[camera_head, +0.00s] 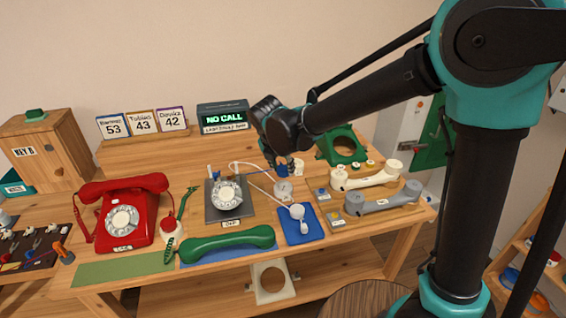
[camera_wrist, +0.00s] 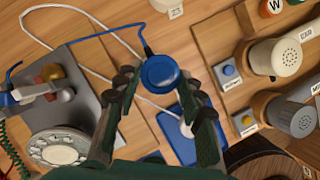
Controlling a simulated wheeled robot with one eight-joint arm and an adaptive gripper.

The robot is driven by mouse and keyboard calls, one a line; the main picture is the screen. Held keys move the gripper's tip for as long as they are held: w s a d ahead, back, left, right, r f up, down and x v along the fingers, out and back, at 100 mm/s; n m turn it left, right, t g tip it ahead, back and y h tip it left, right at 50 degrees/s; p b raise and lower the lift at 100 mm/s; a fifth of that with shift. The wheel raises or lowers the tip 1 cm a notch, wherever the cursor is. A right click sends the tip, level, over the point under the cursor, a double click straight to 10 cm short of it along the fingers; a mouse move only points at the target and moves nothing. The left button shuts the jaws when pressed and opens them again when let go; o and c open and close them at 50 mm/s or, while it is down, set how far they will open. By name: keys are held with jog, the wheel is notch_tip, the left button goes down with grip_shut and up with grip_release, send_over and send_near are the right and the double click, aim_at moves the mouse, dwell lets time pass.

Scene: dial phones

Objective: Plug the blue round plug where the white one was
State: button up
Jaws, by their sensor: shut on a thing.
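The blue round plug (camera_wrist: 159,73) is between the fingers of my gripper (camera_wrist: 160,82) in the wrist view. Its blue cord runs up and left toward the grey dial phone (camera_wrist: 85,110). In the head view my gripper (camera_head: 281,165) holds the blue plug (camera_head: 282,171) above the table, right of the grey dial phone (camera_head: 228,197). A white cord loops from the phone area. A white round piece (camera_head: 297,212) lies on a blue mat (camera_head: 311,234). At the phone's back edge are small coloured fittings (camera_wrist: 53,72); which is the socket I cannot tell.
A red dial phone (camera_head: 123,212) stands at the left, with a green handset (camera_head: 228,244) in front. White (camera_head: 366,174) and grey (camera_head: 383,197) handsets lie at the right on a wooden board. A green frame (camera_head: 342,146) stands behind them.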

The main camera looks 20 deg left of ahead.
aim_at(281, 177)
jog(key=shift+f, duration=2)
jog(key=shift+f, duration=0.65)
jog(key=o, duration=1.1)
jog(key=v, duration=1.2)
jog(key=shift+s, duration=0.1)
